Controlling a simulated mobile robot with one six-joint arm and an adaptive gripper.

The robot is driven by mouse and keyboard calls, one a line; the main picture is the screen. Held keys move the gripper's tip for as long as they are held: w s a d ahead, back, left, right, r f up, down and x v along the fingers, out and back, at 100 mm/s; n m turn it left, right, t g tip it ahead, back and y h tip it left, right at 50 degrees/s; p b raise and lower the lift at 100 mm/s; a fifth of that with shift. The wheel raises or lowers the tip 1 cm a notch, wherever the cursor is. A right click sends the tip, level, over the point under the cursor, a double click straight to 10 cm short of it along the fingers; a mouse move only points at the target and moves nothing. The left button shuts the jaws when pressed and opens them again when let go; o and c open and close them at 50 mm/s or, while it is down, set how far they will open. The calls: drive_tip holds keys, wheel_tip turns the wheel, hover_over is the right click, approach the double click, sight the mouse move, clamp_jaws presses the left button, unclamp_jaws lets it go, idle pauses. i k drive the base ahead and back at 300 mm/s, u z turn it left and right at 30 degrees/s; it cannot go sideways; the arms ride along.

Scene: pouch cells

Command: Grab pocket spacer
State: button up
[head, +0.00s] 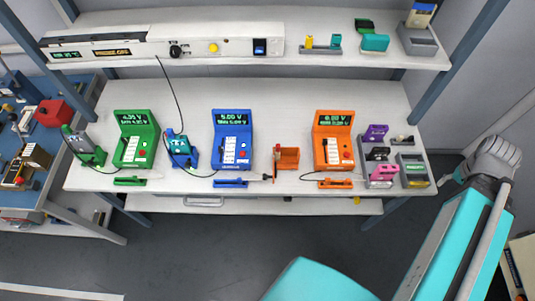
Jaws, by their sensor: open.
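No piece in the head view is labelled as the pocket spacer, and I cannot tell which one it is. Small coloured parts sit at the right end of the bench: a purple block (376,133) and a pink block (383,174) on a grey tray. A grey box (413,170) with a green and yellow insert stands beside them. On the upper shelf are a teal block (375,43), a green piece (364,25) and a small holder with yellow and teal pegs (321,42). My arm rises at the right; my gripper is not visible.
Green (134,140), blue (231,140) and orange (333,141) meters stand on the white bench (280,95), with cables. An orange holder (286,158) stands between two meters. A long white machine (165,38) occupies the shelf's left. A blue side table is at left. Open floor lies in front.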

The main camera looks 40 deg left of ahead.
sight(278, 149)
drive_tip(key=k, duration=2.1)
drive_tip(key=u, duration=1.25)
drive_tip(key=i, duration=1)
drive_tip(key=u, duration=0.05)
